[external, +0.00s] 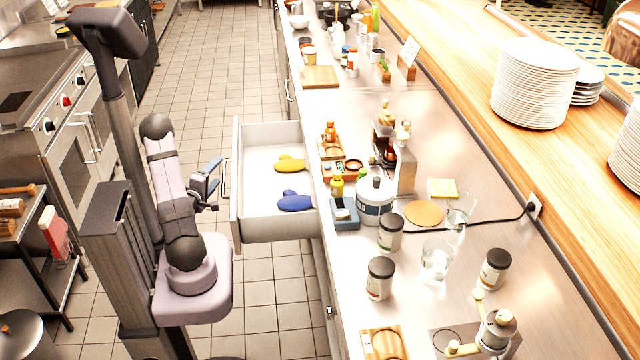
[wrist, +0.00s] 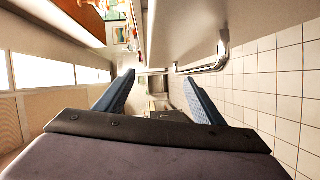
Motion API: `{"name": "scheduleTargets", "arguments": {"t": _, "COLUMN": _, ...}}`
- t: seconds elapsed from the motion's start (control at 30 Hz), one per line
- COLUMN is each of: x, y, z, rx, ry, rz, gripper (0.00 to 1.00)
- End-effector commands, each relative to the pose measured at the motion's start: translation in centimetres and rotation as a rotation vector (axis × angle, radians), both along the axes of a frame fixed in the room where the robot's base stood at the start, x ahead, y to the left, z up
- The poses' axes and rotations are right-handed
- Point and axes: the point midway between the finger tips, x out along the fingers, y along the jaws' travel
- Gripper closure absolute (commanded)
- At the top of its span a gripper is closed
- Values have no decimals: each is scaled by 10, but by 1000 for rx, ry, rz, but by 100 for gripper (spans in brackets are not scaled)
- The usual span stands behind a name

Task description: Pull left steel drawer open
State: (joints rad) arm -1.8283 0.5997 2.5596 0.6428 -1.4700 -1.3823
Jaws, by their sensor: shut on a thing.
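The steel drawer (external: 275,231) stands pulled far out from the counter in the external view. A yellow mitt (external: 290,163) and a blue mitt (external: 295,201) lie inside it. Its bar handle (external: 226,179) is on the front face; in the wrist view the handle (wrist: 205,66) shows at upper right, by the tip of one finger. My gripper (external: 219,183) is at the handle, shut on it, with its two blue fingers (wrist: 160,85) spaced apart in the wrist view. The exact contact is hard to see.
Plate stacks (external: 535,85) stand on the wooden ledge. An oven (external: 75,135) and a side table stand at left. The tiled floor (external: 205,70) is clear along the aisle.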

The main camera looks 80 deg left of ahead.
Motion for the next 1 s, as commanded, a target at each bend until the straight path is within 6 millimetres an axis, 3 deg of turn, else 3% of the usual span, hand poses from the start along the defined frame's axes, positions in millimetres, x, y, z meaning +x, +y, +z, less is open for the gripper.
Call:
{"name": "scheduleTargets", "arguments": {"t": 0.03, "x": 1, "y": 3, "z": 20, "rx": 22, "ry": -1, "rz": -6, "gripper": 66}}
{"name": "scheduleTargets", "arguments": {"t": 0.1, "x": 1, "y": 2, "z": 30, "rx": 19, "ry": -1, "rz": -5, "gripper": 71}}
{"name": "scheduleTargets", "arguments": {"t": 0.2, "x": -7, "y": 12, "z": -9, "rx": 27, "ry": -26, "rz": 9, "gripper": 71}}
{"name": "scheduleTargets", "arguments": {"t": 0.43, "x": -14, "y": 23, "z": -53, "rx": 37, "ry": -11, "rz": 3, "gripper": 71}}
{"name": "scheduleTargets", "arguments": {"t": 0.77, "x": -15, "y": 28, "z": -61, "rx": 40, "ry": -5, "rz": -1, "gripper": 71}}
{"name": "scheduleTargets", "arguments": {"t": 1.0, "x": -6, "y": 47, "z": -63, "rx": 40, "ry": -5, "rz": -3, "gripper": 71}}
